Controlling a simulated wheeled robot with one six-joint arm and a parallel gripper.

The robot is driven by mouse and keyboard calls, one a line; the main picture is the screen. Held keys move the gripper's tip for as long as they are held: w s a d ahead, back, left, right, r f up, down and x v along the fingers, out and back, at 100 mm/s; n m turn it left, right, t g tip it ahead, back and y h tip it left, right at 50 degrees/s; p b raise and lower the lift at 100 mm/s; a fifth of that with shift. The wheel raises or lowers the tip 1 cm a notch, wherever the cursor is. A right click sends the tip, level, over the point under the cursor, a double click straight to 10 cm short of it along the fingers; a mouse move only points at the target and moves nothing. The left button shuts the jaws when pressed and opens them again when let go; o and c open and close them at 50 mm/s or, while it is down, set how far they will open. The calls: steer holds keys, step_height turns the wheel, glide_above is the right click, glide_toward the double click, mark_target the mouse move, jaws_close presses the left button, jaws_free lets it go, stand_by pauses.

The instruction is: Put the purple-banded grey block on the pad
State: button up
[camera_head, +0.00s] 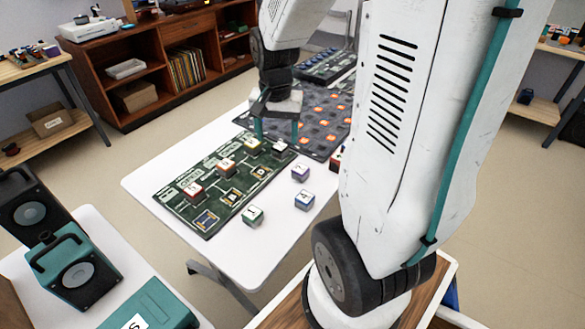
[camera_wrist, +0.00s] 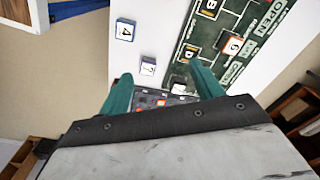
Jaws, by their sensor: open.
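The purple-banded grey block (camera_head: 300,173) stands on the white table, just right of the green mat (camera_head: 207,222). In the wrist view the block (camera_wrist: 147,66), marked 7, shows between the finger lines, nearer the left finger. My gripper (camera_head: 277,133) is open and empty above the far end of the mat, apart from the block, up and left of it in the head view. Its teal fingers (camera_wrist: 162,76) spread wide in the wrist view. The mat has several printed square pads, one dark-blue-filled (camera_head: 206,219); I cannot tell which is the task's pad.
A blue-banded block (camera_head: 304,200) and a green-banded block (camera_head: 252,215) stand nearby on the table. A red block (camera_head: 193,190), an orange block (camera_head: 225,168) and a yellow block (camera_head: 253,146) stand on the mat. A dark grid mat (camera_head: 317,112) lies behind. The table's front is clear.

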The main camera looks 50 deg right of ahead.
mark_target(301, 167)
steer(key=d+f+m, duration=0.2)
steer(key=d+f, duration=0.1)
steer(key=f, duration=0.1)
steer(key=d+f+m, duration=0.1)
steer(key=d+f, duration=0.3)
steer(key=d+f+m, duration=0.2)
steer(key=d+f, duration=0.1)
steer(key=f, duration=0.1)
steer(key=shift+w+d+m, duration=0.2)
steer(key=shift+w+m, duration=0.1)
steer(key=shift+w, duration=0.05)
steer(key=f, duration=0.8)
steer(key=shift+w+d+f, duration=0.2)
steer(key=shift+w+d, duration=0.05)
steer(key=shift+w, duration=0.05)
steer(key=c, duration=1.2)
steer(key=shift+r, duration=0.15)
